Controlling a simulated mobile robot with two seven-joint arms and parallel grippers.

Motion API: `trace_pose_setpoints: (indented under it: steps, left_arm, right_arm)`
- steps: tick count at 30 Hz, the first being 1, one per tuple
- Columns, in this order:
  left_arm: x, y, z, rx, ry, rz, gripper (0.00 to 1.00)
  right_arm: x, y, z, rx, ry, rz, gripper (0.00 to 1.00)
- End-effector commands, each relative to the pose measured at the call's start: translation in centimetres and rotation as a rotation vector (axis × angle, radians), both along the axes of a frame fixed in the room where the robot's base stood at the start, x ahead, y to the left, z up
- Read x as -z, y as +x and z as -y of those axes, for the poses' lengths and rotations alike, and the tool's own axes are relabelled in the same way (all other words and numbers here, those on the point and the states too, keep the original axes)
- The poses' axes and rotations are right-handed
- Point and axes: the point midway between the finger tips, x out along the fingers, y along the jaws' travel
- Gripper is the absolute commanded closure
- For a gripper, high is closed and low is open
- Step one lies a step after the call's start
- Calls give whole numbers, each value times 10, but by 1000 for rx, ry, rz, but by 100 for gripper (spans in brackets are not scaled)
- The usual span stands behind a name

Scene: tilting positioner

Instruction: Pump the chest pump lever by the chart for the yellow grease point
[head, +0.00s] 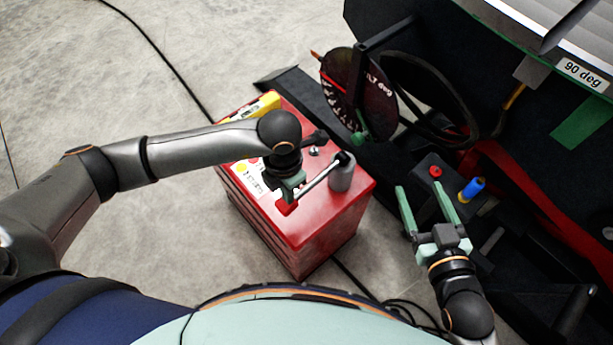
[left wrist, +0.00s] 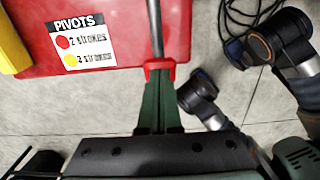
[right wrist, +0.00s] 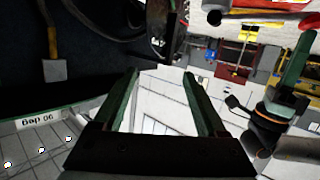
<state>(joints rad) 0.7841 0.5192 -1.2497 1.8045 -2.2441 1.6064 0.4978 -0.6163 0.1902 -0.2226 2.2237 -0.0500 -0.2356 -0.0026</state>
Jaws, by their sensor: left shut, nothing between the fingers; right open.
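The red chest (head: 330,235) stands on the floor. Its pump lever (head: 320,178) is a metal rod from a grey cylinder (head: 341,178) to a red end (head: 287,208). The chart (left wrist: 84,42) on the chest top is headed PIVOTS: a red dot with 2 strokes, a yellow dot with what looks like 3 strokes. My left gripper (head: 290,194) is shut at the lever's red end, which shows at its fingertips in the left wrist view (left wrist: 160,70); nothing is held between the fingers. My right gripper (head: 421,178) is open and empty, right of the chest.
A yellow item (head: 250,108) lies at the chest's back left. Behind are a black dial (head: 358,95) and a handwheel (head: 432,95). A black box with a red button (head: 436,172) and a blue-topped part (head: 473,188) are beside my right gripper. The floor left is clear except for a cable.

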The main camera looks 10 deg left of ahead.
Motion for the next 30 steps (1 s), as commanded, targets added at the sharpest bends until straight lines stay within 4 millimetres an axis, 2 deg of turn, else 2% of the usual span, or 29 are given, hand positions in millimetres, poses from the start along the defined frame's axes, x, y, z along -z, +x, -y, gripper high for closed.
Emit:
trace_pose_setpoints:
  steps: [16, 23, 30]
  left_arm:
    - [8, 1, 1, 0, -4, 6, 100]
    - [6, 2, 1, 0, -4, 6, 100]
    - [0, 2, 1, 0, -5, 6, 100]
  right_arm:
    - [-31, 8, -1, -12, 1, 133, 26]
    - [-28, 7, -1, -10, 0, 116, 26]
    - [-6, 2, 0, -2, 0, 24, 26]
